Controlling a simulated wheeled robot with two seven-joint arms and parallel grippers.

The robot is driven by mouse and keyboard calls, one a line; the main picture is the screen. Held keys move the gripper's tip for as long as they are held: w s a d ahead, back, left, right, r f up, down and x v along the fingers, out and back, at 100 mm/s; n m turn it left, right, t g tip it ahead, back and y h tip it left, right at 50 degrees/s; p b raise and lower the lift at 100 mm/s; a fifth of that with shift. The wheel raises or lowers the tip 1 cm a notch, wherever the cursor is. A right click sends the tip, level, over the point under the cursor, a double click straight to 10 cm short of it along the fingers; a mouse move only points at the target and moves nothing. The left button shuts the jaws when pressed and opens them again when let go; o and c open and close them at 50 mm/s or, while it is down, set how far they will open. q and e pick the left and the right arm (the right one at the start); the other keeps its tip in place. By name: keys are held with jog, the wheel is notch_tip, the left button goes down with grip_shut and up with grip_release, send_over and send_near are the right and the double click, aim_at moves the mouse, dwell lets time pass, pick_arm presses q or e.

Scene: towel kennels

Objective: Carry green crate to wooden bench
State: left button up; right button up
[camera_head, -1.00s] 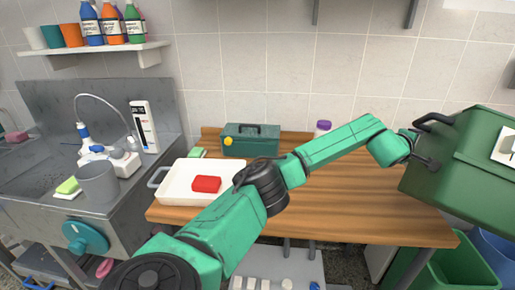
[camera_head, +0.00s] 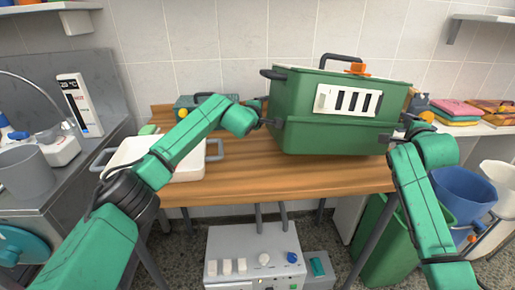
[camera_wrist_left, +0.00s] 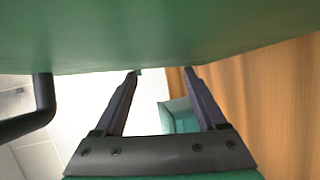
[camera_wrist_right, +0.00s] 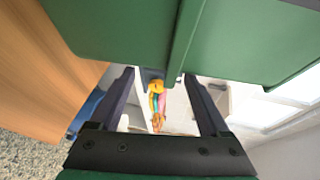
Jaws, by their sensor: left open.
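The green crate (camera_head: 330,120), with a white slotted panel and an orange latch on top, appears upright on the wooden bench (camera_head: 270,180), right of its middle. My left gripper (camera_head: 273,123) is open at the crate's left side. In the left wrist view the crate (camera_wrist_left: 160,35) fills the top, beyond the spread fingertips (camera_wrist_left: 160,72). My right gripper (camera_head: 396,137) is at the crate's right side. In the right wrist view its fingers (camera_wrist_right: 158,73) are apart, with nothing between them, below the crate wall (camera_wrist_right: 130,25). Contact with the crate is unclear.
A white tray (camera_head: 190,166) and a small green toolbox (camera_head: 187,103) are on the bench's left part. A blue bucket (camera_head: 462,195) and a green bin (camera_head: 385,245) stand right of the bench. Folded cloths (camera_head: 455,110) lie at right.

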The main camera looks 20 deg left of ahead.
pick_arm(q)
jog(key=shift+d+r, duration=0.3)
jog(key=shift+d, duration=0.15)
pick_arm(e)
jog(key=shift+a+r, duration=0.15)
jog(key=shift+a, duration=0.2)
pick_arm(q)
jog(key=shift+s+f, duration=0.1)
pick_arm(e)
jog(key=shift+s+d, duration=0.1)
pick_arm(q)
jog(key=o, duration=0.4)
jog(key=shift+a, duration=1.7)
pick_arm(e)
jog(key=shift+d, duration=1.65)
jog(key=o, duration=0.4)
pick_arm(q)
jog(key=shift+a, duration=0.1)
jog(key=v, duration=1.2)
pick_arm(e)
jog(key=v, duration=1.2)
pick_arm(q)
jog(key=shift+f, duration=0.15)
pick_arm(e)
jog(key=shift+s, duration=0.15)
